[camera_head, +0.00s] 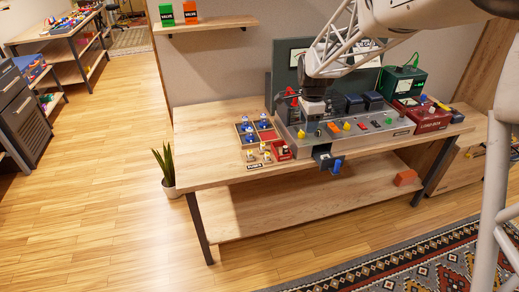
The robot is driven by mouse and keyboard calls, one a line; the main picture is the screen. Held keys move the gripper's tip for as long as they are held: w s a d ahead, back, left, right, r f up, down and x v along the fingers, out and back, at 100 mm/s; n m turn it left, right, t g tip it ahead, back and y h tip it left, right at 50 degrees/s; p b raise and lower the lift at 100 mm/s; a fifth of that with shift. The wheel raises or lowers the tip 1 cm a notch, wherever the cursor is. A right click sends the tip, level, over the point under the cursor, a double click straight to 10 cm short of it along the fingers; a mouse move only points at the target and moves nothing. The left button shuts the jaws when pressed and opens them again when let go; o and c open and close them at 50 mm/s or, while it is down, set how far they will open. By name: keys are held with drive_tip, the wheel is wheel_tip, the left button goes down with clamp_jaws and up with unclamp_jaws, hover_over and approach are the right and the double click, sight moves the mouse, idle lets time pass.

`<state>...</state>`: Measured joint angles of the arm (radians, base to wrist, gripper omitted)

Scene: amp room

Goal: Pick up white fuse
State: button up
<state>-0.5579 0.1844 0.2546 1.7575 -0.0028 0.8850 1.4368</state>
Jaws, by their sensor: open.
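A small sorting tray (236,140) lies on the workbench, left of the grey amp panel. Small pale, whitish pieces (266,156) stand in its front part, above a white label; they look like fuses, but are too small to tell for certain. Blue-topped pieces (248,138) stand in the compartments behind them. My gripper (311,131) hangs down over the left part of the grey panel, right of the tray. It is open, and I see nothing held. My wrist and gripper hide part of the panel and the board behind.
The grey panel (375,126) carries several coloured knobs. A dark block with a blue part (337,167) juts over the front edge. Red and green units (402,83) stand right. The bench's left end (203,135) is bare.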

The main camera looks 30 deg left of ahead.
drive_tip(key=w+a+f+m, duration=0.1)
drive_tip(key=a+f+m, duration=0.1)
drive_tip(key=a+f, duration=0.7)
drive_tip(key=m, duration=0.2)
hover_over(251, 151)
drive_tip(key=shift+g, duration=0.3)
drive_tip(key=f, duration=0.6)
drive_tip(key=shift+s+d+f, duration=0.1)
drive_tip(key=shift+d+f, duration=0.1)
drive_tip(key=shift+f, duration=0.05)
drive_tip(key=shift+f, duration=1.3)
drive_tip(key=shift+a+f, duration=0.15)
drive_tip(key=shift+f, duration=2.45)
